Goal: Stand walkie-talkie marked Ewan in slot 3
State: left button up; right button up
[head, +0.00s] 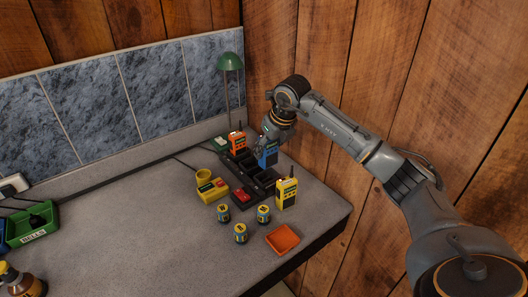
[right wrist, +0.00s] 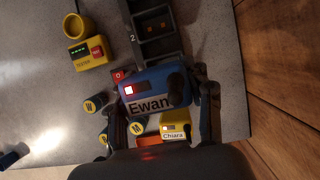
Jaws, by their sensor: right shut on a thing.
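The blue walkie-talkie labelled Ewan (right wrist: 150,88) is between the fingers of my right gripper (head: 269,146), which is shut on it. In the head view the blue walkie-talkie (head: 268,157) is above or beside the far right part of the dark slotted rack (head: 262,186); I cannot tell whether it touches the rack. The rack also shows in the right wrist view (right wrist: 138,28), with a 2 by one slot. I cannot read a 3; the held walkie-talkie covers part of the rack. An orange walkie-talkie (head: 237,143) stands at the rack's far end. My left gripper is not in view.
A yellow walkie-talkie labelled Chiara (right wrist: 175,128) stands near the rack's right front. A yellow tester (head: 211,188) is left of the rack. Three batteries (head: 241,233) and an orange tray (head: 283,239) are in front. A green lamp (head: 230,62) and wooden wall are behind.

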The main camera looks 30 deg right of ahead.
aim_at(267, 168)
jog(key=shift+w+f, duration=0.1)
jog(key=shift+f, duration=0.6)
jog(key=shift+w+f, duration=0.15)
jog(key=shift+f, duration=0.05)
jog(key=shift+f+b, duration=0.7)
jog(key=shift+f, duration=0.1)
notch_tip(267, 168, down, 3)
jog(key=shift+r+b, duration=0.2)
jog(key=shift+b, duration=0.65)
jog(key=shift+f+b, duration=0.35)
jog(key=shift+f, duration=0.25)
pick_arm(q)
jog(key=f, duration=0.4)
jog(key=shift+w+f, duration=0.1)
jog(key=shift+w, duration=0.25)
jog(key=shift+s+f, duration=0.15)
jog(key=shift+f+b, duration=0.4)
jog(key=shift+b, duration=0.15)
pick_arm(e)
jog(key=shift+f, duration=0.55)
jog(key=o, duration=1)
